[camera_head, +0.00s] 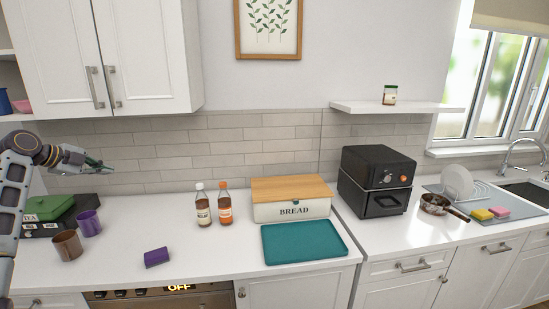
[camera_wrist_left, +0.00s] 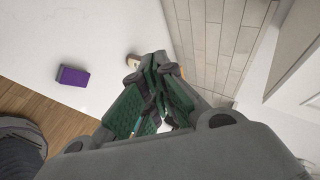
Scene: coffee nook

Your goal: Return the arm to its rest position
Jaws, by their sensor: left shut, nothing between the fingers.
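My left arm comes in from the left edge in the head view. My left gripper (camera_head: 98,164) is raised above the counter, in front of the tiled wall and below the wall cabinet. It points to the right and is shut, with nothing in it. In the left wrist view its green-padded fingers (camera_wrist_left: 150,98) are close together over the counter. My right gripper is in neither view.
A purple sponge-like block (camera_head: 157,257), two bottles (camera_head: 202,207), bread box (camera_head: 291,211) and teal tray (camera_head: 303,243) are further right.

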